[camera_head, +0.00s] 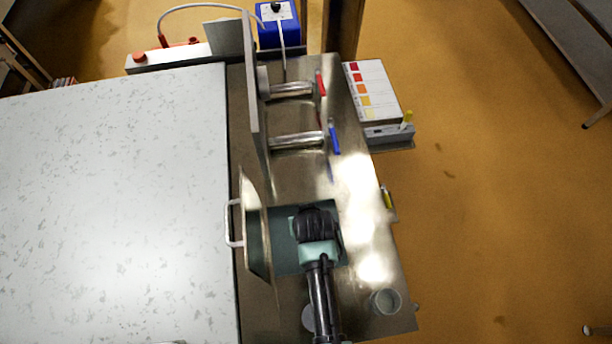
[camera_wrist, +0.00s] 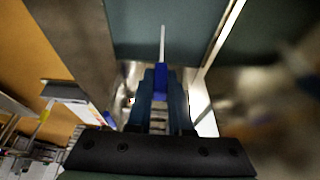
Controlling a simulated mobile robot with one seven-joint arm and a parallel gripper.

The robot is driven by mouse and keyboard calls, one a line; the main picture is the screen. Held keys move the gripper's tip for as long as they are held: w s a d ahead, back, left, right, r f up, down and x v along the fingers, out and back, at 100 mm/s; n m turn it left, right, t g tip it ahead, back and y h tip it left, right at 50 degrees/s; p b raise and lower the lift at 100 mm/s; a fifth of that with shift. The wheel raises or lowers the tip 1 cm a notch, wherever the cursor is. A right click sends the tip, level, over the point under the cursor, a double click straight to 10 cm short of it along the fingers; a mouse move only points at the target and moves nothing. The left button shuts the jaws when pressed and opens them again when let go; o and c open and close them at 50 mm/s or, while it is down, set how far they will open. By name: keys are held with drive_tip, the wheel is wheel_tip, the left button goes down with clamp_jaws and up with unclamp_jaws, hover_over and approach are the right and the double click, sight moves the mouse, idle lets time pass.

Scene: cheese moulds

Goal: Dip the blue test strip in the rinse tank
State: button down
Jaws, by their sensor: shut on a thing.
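My gripper (camera_head: 316,225) is over the rinse tank (camera_head: 284,258), a teal-lined opening in the steel bench, and hides part of it. In the wrist view my gripper (camera_wrist: 160,103) is shut on the blue test strip (camera_wrist: 161,78). Its blue end sits between the fingers and its thin white end points away from them, toward the teal tank interior (camera_wrist: 150,22). The strip is hidden in the head view. I cannot tell whether its tip touches any liquid.
A raised steel lid (camera_head: 257,235) with a white handle stands at the tank's left. Taps with a red lever (camera_head: 320,84) and a blue lever (camera_head: 335,138) are behind. A colour chart (camera_head: 372,90) is at the right. A small round cup (camera_head: 386,301) stands at the front right.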

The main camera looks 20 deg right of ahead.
drive_tip(key=shift+f+b, duration=3.8)
drive_tip(key=shift+f, duration=1.4)
drive_tip(key=shift+r, duration=0.1)
wheel_tip(320, 180, up, 14)
drive_tip(key=p, duration=1.3)
drive_tip(key=shift+f, duration=0.2)
